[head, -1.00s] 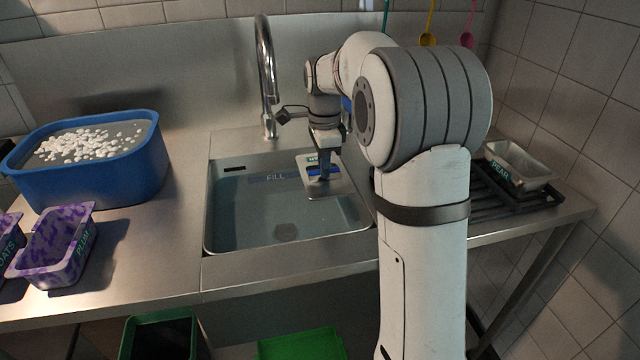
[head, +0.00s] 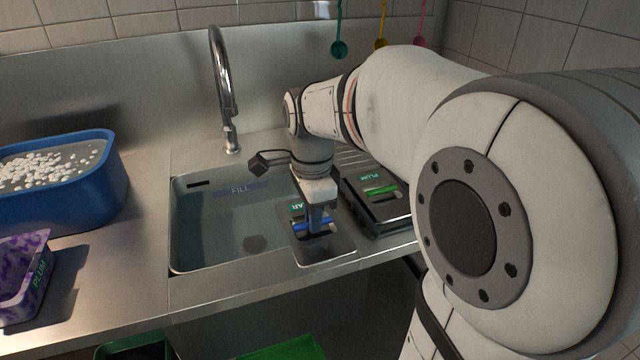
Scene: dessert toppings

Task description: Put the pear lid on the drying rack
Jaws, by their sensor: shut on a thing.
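The pear lid (head: 340,249) is a grey metal plate with a blue handle and a label whose last letters read "AR". My gripper (head: 314,226) is shut on its blue handle and holds the lid over the right part of the sink, near its front right edge. The dark drying rack (head: 392,227) stands on the counter right of the sink. A lid labelled PLUM (head: 376,187) with a green handle lies at the rack's left part. My arm hides the rest of the rack.
The sink (head: 215,235) holds water. A tap (head: 222,90) rises behind it. A blue tub (head: 60,190) of white pieces and a purple container (head: 25,278) stand on the left. Coloured spoons (head: 339,48) hang on the back wall.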

